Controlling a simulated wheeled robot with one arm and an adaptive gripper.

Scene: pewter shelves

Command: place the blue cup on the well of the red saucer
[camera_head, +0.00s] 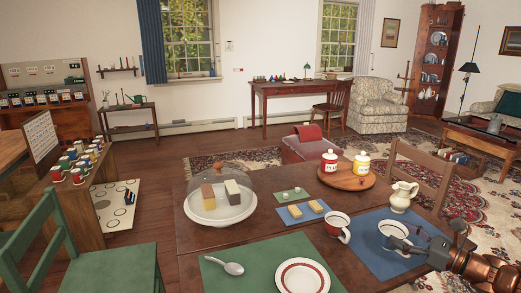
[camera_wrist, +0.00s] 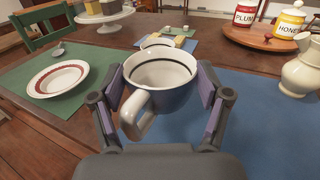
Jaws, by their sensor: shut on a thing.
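The blue cup (camera_wrist: 160,80), white inside with a dark band and a pale handle, is upright between the two fingers of my gripper (camera_wrist: 162,95), which is shut on it. In the head view the cup (camera_head: 393,229) is over the blue mat at the right, with my gripper (camera_head: 405,241) around it. What is directly under the cup is hidden. The red saucer (camera_head: 302,276), white with a red ring, lies empty on the green mat, left of and nearer than the cup. It also shows at the left in the wrist view (camera_wrist: 58,78).
A red cup (camera_head: 338,227) stands between the blue cup and the saucer's far side. A spoon (camera_head: 225,266) lies on the green mat. A cream pitcher (camera_head: 402,197) stands right of the cup. A glass-domed cake stand (camera_head: 212,216) and a jar tray (camera_head: 347,179) are farther back.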

